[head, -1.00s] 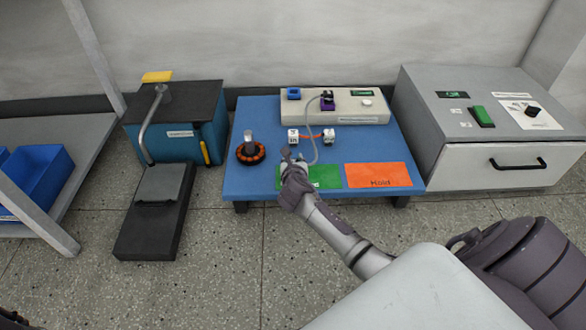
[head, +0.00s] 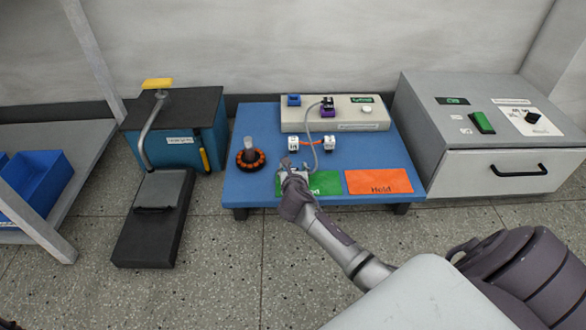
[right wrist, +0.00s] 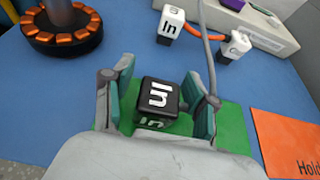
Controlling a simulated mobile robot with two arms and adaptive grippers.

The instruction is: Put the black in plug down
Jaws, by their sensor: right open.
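The black plug (right wrist: 157,98), a small cube with white "In" lettering, shows in the right wrist view over the green mat (right wrist: 237,118). My right gripper (right wrist: 160,92) is open around it, one finger on each side, with a gap visible at the left finger. A grey cable (right wrist: 206,45) runs down behind the right finger, where its end is hidden. In the head view my right gripper (head: 292,168) is at the green mat (head: 325,183) and hides the black plug. I cannot tell for sure whether the plug touches the mat. My left gripper is not in view.
Two white plugs (head: 294,143) joined by an orange cable lie behind the gripper. The ring-shaped motor part (head: 251,159) stands to the left. An orange Hold mat (head: 378,182) lies to the right, empty. A tester box (head: 352,124) with a purple plug (head: 328,111) stands at the back.

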